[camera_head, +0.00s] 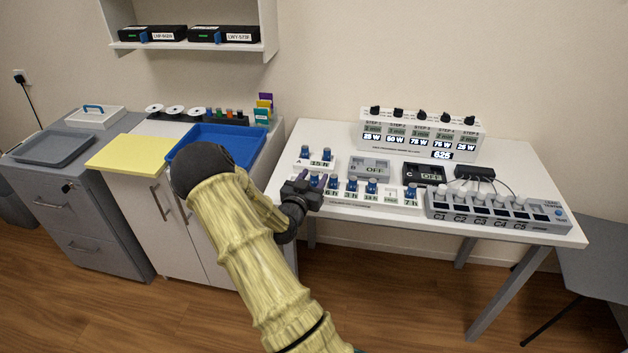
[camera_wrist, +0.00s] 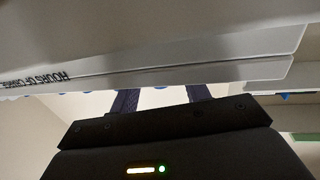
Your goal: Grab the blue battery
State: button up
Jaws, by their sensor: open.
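Several small blue batteries stand on the white table in the head view. One (camera_head: 304,152) is at the back left, beside another (camera_head: 326,160) near a "15 h" label. Others (camera_head: 352,185) (camera_head: 372,187) (camera_head: 411,191) stand in a row along the front holder, with hour labels below. My gripper (camera_head: 318,181) is at the left end of this front row and partly hides what stands there. In the wrist view its two dark fingers (camera_wrist: 163,96) are apart, with no battery clearly between them. Small blue bits (camera_wrist: 161,87) show at the white holder's edge. I cannot tell whether the fingers touch anything.
A white strip (camera_wrist: 150,65) with upside-down lettering fills the upper wrist view. A grey tester (camera_head: 497,220) is at right. A blue tray (camera_head: 191,148) lies on the left cabinet.

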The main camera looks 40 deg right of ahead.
dwell(0.3)
grip_shut()
notch_tip(320, 180, up, 10)
jog(key=shift+p, duration=0.3)
dwell(0.3)
